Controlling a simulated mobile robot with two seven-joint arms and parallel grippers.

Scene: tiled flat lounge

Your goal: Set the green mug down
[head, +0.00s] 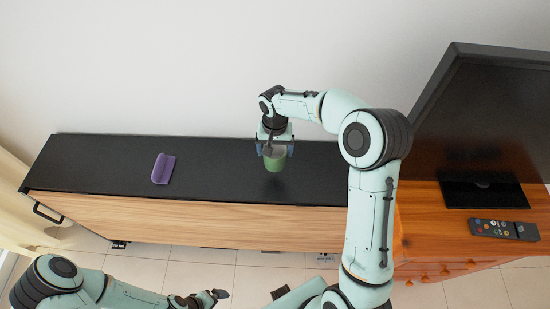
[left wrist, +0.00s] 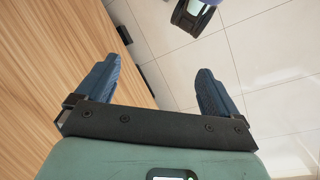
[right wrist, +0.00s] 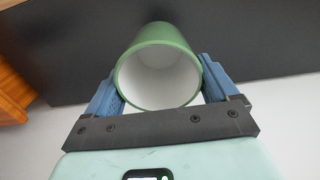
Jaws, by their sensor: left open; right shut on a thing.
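The green mug (head: 275,161) is in my right gripper (head: 275,147), over the black top of the low cabinet (head: 220,178). In the right wrist view, the two blue fingers press on opposite sides of the mug (right wrist: 160,45), and its white inside faces the camera. I cannot tell whether its base touches the cabinet top. My left gripper (head: 212,297) is low in front of the cabinet. In the left wrist view its fingers (left wrist: 157,90) are apart with nothing between them.
A purple object (head: 163,168) lies on the cabinet top, left of the mug. The black top between them is clear. At the right, an orange wooden cabinet (head: 420,225) holds a television (head: 490,120) and a remote control (head: 503,230). A pale wall stands behind.

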